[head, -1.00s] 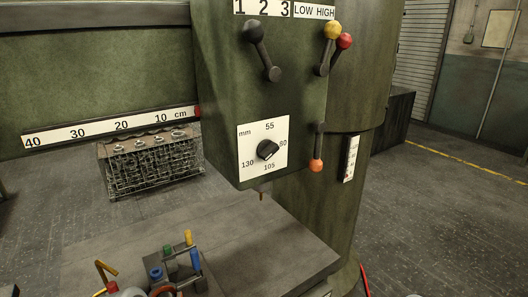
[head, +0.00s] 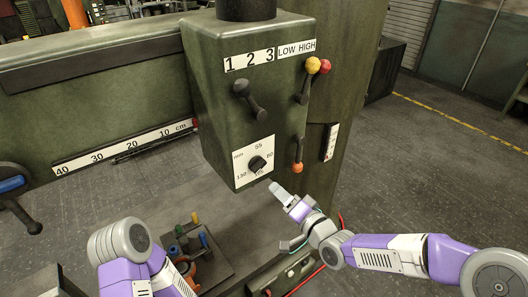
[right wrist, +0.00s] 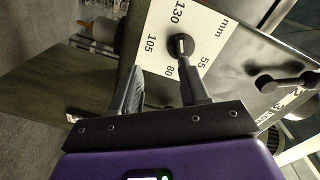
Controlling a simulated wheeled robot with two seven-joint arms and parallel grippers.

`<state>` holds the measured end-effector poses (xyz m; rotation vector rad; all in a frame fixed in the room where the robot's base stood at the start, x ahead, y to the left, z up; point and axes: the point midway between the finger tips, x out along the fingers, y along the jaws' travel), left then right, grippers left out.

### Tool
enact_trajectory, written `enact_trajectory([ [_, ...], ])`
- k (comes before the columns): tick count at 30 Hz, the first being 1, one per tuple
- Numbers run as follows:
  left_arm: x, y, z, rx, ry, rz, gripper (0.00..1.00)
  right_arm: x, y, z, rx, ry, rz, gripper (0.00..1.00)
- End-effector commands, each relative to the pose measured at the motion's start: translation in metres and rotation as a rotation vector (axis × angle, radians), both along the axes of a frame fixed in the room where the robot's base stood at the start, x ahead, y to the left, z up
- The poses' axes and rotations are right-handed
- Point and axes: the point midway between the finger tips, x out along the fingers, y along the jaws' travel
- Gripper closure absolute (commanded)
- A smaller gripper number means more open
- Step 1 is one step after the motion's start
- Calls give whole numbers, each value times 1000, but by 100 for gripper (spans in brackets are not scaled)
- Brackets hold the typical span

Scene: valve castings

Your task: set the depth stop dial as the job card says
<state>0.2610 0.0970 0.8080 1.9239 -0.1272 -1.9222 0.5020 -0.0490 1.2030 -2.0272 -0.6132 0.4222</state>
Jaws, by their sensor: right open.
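The depth stop dial is a black knob (head: 257,164) on a white square plate (head: 241,172) marked mm, 55, 80, 105 and 130, low on the green machine head. In the right wrist view the knob (right wrist: 181,46) carries a white mark; I cannot tell surely which number it points to. My right gripper (head: 279,192) is just below and right of the plate. In the right wrist view its two fingers (right wrist: 158,85) are apart and empty, one finger overlapping the plate below the knob. My left arm shows at the lower left, its gripper out of view. I see no readable job card.
Black lever (head: 249,97), yellow and red knobbed levers (head: 312,66) and an orange-tipped lever (head: 298,166) stick out of the machine head near the dial. A fixture with coloured handles (head: 189,240) stands on the table below.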

Motion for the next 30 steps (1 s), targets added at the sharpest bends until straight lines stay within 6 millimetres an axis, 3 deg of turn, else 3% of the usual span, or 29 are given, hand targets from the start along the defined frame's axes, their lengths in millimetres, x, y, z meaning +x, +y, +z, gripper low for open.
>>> enact_trajectory([
  [1,0,0,9,0,0,0,100,-1,1,18,10,-19,3,55],
  [5,0,0,11,0,1,1,100,1,5,33,26,-43,13,55],
  [19,0,0,14,0,1,1,100,52,43,32,28,-43,13,55],
  [30,0,0,15,0,0,0,100,60,48,31,25,-43,12,55],
])
